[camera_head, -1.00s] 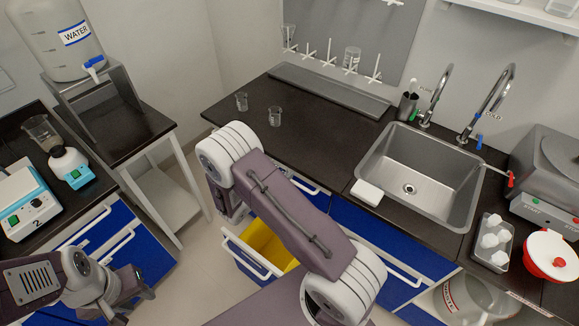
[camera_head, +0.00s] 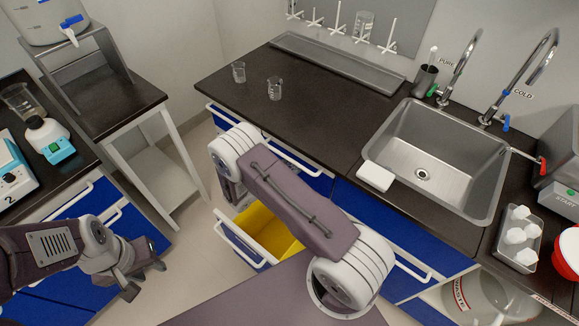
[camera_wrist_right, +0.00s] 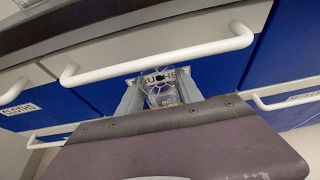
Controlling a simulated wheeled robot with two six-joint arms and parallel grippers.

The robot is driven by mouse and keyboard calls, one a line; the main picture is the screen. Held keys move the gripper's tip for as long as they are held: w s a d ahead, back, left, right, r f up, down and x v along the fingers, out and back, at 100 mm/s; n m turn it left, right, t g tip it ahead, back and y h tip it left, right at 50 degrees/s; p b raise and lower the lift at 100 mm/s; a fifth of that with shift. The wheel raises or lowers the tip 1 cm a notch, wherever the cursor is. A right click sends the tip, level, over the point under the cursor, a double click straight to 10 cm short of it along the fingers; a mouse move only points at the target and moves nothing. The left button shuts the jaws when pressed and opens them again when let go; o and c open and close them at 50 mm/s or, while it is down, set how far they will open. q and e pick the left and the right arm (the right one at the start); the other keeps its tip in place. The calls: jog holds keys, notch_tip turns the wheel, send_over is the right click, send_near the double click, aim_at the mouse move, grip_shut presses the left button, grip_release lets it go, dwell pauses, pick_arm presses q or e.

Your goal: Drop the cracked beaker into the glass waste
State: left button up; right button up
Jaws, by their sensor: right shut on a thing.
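The cracked beaker (camera_wrist_right: 160,93) shows in the right wrist view, clear with dark crack lines, held between the fingers of my right gripper (camera_wrist_right: 160,98). In the head view my right arm hides this gripper and the beaker. A pulled-out blue drawer with a yellow inside (camera_head: 262,228) is partly behind my right arm; no glass waste label is readable on it. My left gripper (camera_head: 146,275) is at the lower left, apart from everything, with its fingers spread and empty.
Two small beakers, one to the left (camera_head: 238,72) and one to the right (camera_head: 275,88), stand on the dark counter (camera_head: 310,110). A sink (camera_head: 430,165) is on the right. A jar marked WASTE (camera_head: 490,295) is at the lower right. A white-legged table (camera_head: 110,105) stands at left.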

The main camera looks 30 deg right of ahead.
jog(key=shift+a+f, duration=0.1)
jog(key=shift+f, duration=0.2)
jog(key=f+b, duration=0.4)
jog(key=shift+d+f, duration=0.2)
jog(key=shift+f, duration=0.15)
jog(key=shift+f+b, duration=0.35)
jog(key=shift+f, duration=0.05)
jog(key=o, duration=1.4)
jog(key=shift+o, duration=0.2)
jog(key=v, duration=0.9)
jog(key=shift+p, duration=0.45)
